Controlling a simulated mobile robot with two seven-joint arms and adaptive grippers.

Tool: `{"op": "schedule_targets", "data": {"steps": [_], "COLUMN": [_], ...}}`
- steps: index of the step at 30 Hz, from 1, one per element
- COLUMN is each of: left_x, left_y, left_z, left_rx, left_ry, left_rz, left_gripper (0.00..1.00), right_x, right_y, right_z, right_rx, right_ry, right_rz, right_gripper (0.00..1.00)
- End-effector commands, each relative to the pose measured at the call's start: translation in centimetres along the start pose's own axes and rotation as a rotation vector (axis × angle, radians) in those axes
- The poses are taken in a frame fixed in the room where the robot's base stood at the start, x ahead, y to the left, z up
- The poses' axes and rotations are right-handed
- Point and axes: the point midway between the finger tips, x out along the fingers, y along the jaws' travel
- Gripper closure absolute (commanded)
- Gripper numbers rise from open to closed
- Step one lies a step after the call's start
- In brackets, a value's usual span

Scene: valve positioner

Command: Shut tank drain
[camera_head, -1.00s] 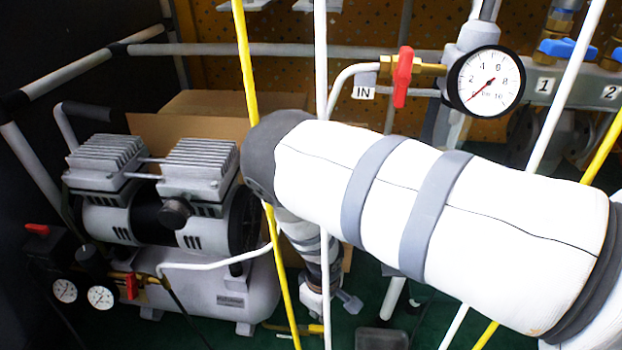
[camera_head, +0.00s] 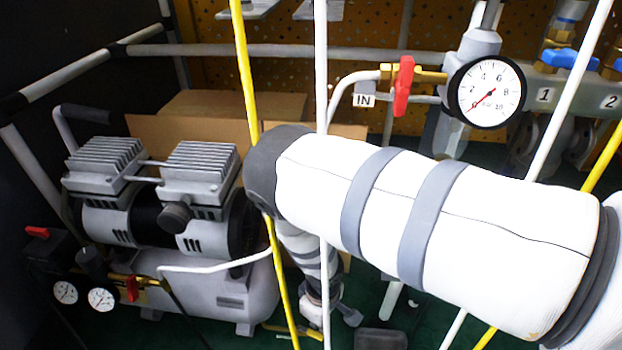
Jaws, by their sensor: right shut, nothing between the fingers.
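The grey compressor tank (camera_head: 222,296) lies under the two-cylinder motor at the left in the head view. A low brass and yellow fitting (camera_head: 288,329) at its lower right seems to be the drain; its handle position cannot be made out. My right arm crosses from the right, bends in front of the compressor and points down. My right gripper (camera_head: 318,317) is low, right of the tank's end, and shut with nothing held. The white pole partly hides it, and I cannot tell whether it touches the fitting. My left gripper is not in view.
A yellow pole (camera_head: 245,75) and a white pole (camera_head: 321,70) stand close to my right arm. A red-handled valve (camera_head: 403,86) and a pressure gauge (camera_head: 487,92) are above it. Small gauges (camera_head: 101,299) and a red lever (camera_head: 132,288) sit at the tank's left.

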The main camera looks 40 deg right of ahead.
Motion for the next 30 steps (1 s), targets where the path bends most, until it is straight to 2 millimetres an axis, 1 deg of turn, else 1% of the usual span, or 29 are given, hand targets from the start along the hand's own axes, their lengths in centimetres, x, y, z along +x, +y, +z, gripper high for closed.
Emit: {"op": "schedule_targets", "data": {"steps": [8,17,24,30], "left_x": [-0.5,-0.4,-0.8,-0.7], "left_y": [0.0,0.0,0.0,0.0], "left_z": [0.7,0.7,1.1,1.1], "left_rx": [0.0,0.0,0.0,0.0], "left_ry": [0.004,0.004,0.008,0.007], "left_rz": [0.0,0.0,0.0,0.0], "left_gripper": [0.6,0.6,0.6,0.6], "right_x": [0.3,0.5,0.4,0.5], "right_y": [-1.0,-1.1,-2.1,-2.2], "right_z": [0.8,0.8,1.2,1.2], "right_rx": [-0.002,-0.001,-0.002,-0.001], "right_ry": [0.0,0.0,0.0,0.0], "right_rz": [-0.001,-0.001,-0.002,-0.001], "right_gripper": [1.0,1.0,1.0,1.0]}}
